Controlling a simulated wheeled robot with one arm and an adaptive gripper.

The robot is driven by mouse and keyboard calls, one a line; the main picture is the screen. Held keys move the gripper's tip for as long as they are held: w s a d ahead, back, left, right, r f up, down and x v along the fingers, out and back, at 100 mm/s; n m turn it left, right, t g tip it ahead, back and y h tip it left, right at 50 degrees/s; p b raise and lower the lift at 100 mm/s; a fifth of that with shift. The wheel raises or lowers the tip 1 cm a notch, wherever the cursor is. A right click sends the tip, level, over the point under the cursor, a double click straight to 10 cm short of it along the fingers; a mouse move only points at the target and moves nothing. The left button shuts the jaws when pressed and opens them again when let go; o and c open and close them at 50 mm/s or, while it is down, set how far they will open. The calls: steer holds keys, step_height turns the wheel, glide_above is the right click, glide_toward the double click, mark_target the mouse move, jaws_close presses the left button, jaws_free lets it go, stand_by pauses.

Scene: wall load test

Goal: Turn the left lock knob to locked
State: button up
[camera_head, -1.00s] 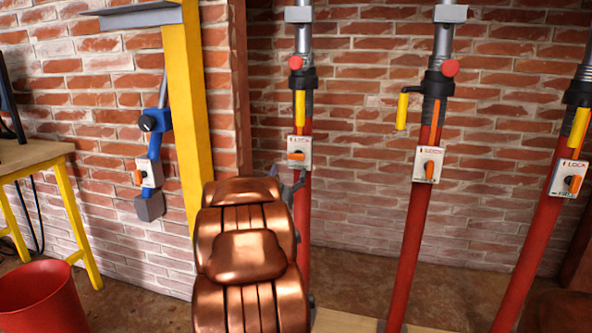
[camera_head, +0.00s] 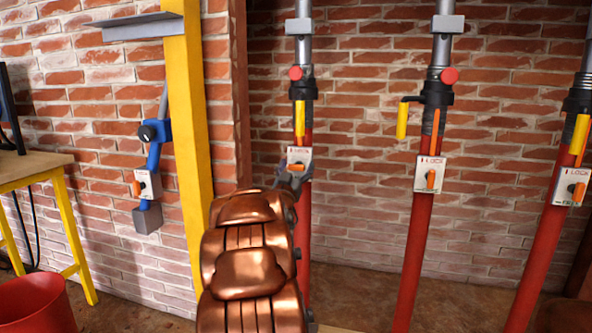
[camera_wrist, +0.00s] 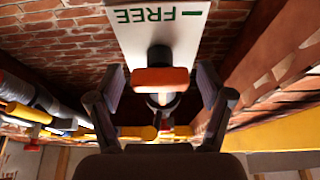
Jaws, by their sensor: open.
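The leftmost red prop (camera_head: 303,235) carries a white lock plate (camera_head: 301,153) with an orange knob; my gripper (camera_head: 293,175) covers its lower part in the head view. In the wrist view the orange knob (camera_wrist: 160,80) lies crosswise between my open fingers (camera_wrist: 160,98), with a gap on both sides. Behind it the white plate (camera_wrist: 160,32) shows the word FREE with a green mark, upside down. My gripper is not closed on the knob. The LOCK wording shows at the plate's top in the head view.
Two more red props with lock plates (camera_head: 430,174) (camera_head: 570,186) stand to the right. A blue clamp (camera_head: 154,140) with its own orange knob hangs left of a yellow post (camera_head: 187,120). A red bucket (camera_head: 38,305) and a yellow-legged table (camera_head: 70,225) are at left.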

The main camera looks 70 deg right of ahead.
steer(key=shift+c, duration=0.4)
